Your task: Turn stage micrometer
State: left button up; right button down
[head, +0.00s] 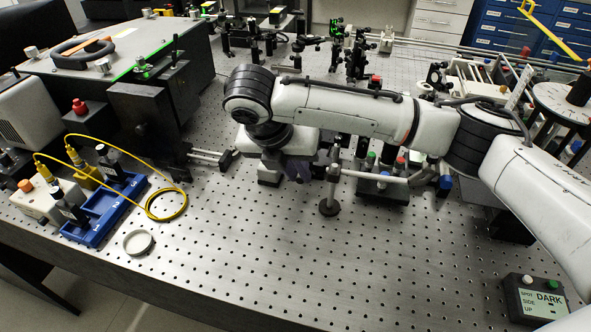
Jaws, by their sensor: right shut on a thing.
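My right arm reaches in from the right and bends down over the middle of the bench. My right gripper (292,172) is low over the bench, just left of a short post (330,196) with a pale horizontal rod (372,176). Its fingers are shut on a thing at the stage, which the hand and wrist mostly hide. I cannot make out the stage micrometer clearly, nor how far it is turned. My left gripper is not in view.
A blue tray (103,222) with bottles, a yellow fibre loop (166,203) and a grey ring (138,242) lie at left. A dark sign box (541,297) stands at front right. Optics mounts crowd the back. The front middle of the bench is clear.

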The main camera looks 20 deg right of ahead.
jog(key=shift+s+d+m+t+y, duration=0.2)
jog(key=shift+d+m+t+y, duration=0.1)
jog(key=shift+t+y, duration=0.55)
jog(key=shift+s+d+m+t+y, duration=0.25)
jog(key=shift+t+y, duration=0.3)
jog(key=shift+y, duration=0.6)
jog(key=c, duration=1.7)
grip_release()
jog(key=shift+f, duration=0.1)
